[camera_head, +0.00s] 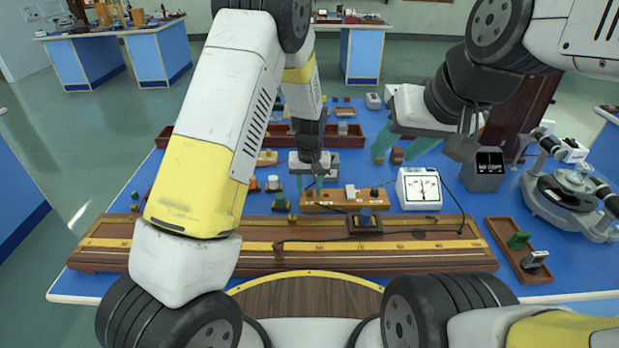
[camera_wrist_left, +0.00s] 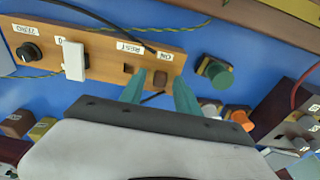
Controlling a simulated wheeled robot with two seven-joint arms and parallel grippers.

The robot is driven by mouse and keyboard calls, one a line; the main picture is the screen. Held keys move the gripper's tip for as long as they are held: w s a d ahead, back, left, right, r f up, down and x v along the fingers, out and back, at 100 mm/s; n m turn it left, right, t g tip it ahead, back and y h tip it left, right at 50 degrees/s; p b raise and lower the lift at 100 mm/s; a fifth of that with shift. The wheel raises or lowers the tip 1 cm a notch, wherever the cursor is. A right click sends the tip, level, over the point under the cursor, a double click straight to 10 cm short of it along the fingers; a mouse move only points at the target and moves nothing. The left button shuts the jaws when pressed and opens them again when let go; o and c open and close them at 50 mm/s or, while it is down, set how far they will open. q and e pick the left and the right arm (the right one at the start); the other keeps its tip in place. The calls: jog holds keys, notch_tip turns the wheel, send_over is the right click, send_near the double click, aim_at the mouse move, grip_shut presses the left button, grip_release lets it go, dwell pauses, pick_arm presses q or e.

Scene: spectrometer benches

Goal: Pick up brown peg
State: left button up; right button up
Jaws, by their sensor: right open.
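A small brown block (camera_head: 396,155), which may be the brown peg, stands on the blue bench in the head view. My right gripper (camera_head: 399,149) is open, its green fingers apart on either side of the block from this view; contact cannot be told. My left gripper (camera_head: 309,186) is over the wooden switch board (camera_head: 330,205). In the left wrist view its fingers (camera_wrist_left: 158,82) are apart with nothing held. More brown blocks (camera_wrist_left: 17,123) are at the lower left there.
A white dial meter (camera_head: 419,189) stands right of the board. A long wooden rail (camera_head: 170,243) crosses the bench front. A tray (camera_head: 530,262) with green and grey pieces lies at right. Several coloured pegs, including a green one (camera_wrist_left: 216,72), stand near the left gripper. Cables cross the bench.

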pick_arm(q)
grip_shut()
jog(key=shift+r, duration=0.15)
